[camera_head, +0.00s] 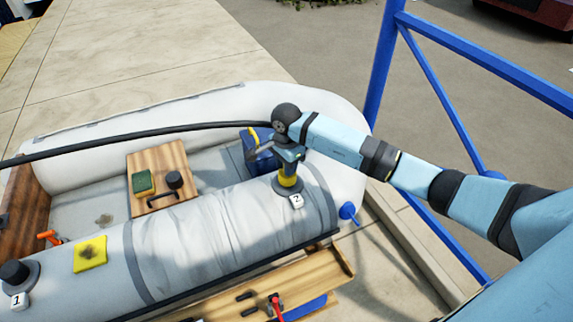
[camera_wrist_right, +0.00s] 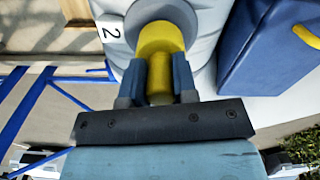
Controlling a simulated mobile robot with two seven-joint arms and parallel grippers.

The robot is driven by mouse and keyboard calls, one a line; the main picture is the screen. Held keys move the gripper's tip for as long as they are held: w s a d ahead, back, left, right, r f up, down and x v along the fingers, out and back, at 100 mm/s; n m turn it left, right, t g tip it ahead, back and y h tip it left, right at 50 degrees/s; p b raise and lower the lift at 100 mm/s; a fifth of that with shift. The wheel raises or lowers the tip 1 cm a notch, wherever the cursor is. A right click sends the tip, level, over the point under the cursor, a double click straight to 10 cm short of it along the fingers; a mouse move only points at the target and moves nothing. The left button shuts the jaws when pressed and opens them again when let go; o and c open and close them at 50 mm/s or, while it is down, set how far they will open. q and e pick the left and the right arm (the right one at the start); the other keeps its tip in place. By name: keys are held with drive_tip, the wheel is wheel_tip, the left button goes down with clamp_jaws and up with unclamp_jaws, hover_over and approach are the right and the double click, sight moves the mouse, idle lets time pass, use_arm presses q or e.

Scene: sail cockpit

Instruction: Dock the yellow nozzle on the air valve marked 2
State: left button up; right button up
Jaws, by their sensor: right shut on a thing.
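The yellow nozzle (camera_head: 288,182) is upright between the fingers of my right gripper (camera_head: 287,168), which is shut on it. It also shows in the right wrist view (camera_wrist_right: 160,42), with a finger on each side. The nozzle's lower end is at the grey round air valve (camera_head: 281,191) on the boat's near tube. It covers the valve's middle, so I cannot tell if it is fully seated. A white tag marked 2 (camera_head: 296,201) lies beside the valve and shows in the right wrist view (camera_wrist_right: 110,31). My left gripper is out of view.
The grey inflatable boat (camera_head: 215,240) holds a wooden seat (camera_head: 158,160) and a blue box (camera_head: 262,158). Another valve (camera_head: 15,272) has a tag marked 1. Blue railing (camera_head: 383,70) stands behind my right arm.

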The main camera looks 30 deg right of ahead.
drive_tip(key=shift+f+b, duration=0.4)
drive_tip(key=shift+f, duration=0.15)
drive_tip(key=o, duration=0.6)
drive_tip(key=shift+o, duration=0.2)
